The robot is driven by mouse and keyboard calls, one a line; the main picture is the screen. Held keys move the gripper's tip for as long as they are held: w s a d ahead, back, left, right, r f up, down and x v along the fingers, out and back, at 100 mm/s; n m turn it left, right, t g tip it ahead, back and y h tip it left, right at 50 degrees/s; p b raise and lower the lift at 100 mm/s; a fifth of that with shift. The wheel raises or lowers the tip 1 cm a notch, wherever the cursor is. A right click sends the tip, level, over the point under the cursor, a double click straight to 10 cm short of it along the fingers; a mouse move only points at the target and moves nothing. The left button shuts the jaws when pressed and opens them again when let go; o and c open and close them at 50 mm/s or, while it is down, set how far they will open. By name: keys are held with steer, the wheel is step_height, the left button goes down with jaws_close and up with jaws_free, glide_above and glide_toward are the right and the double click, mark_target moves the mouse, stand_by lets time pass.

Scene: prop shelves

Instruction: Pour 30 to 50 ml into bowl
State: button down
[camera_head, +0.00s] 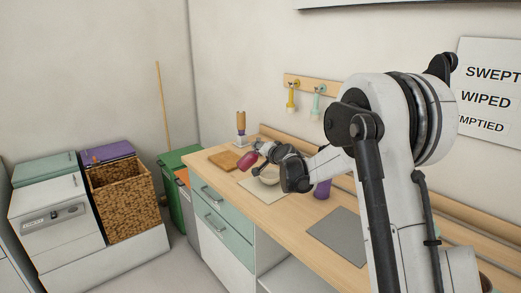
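A small red-pink container (248,160) is at the end of my gripper (259,148), tilted above the far part of the wooden counter. My gripper appears shut on it, though the fingers are small and dark here. A pale bowl (269,175) stands on the counter just right of and below the container, partly hidden by my arm. The container's opening, its contents and any liquid in the bowl cannot be made out.
A wooden board (224,160) and an upright wood-coloured bottle-like object (241,124) are at the counter's far end. A purple object (322,189) stands behind my arm. A grey mat (338,236) lies nearer. Hooks (291,97) hang on the wall.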

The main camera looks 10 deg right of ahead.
step_height(320, 180, down, 2)
steer(key=shift+f+m+t+y+b, duration=0.25)
steer(key=shift+m+t+y+b, duration=0.3)
steer(key=shift+m+b, duration=0.5)
steer(key=shift+r+p, duration=0.15)
steer(key=shift+p, duration=0.15)
steer(key=shift+w+f+m+t+y+b, duration=0.1)
steer(key=shift+f+m+t+y+b, duration=0.3)
steer(key=shift+f+m+b, duration=1.35)
stand_by(4.8)
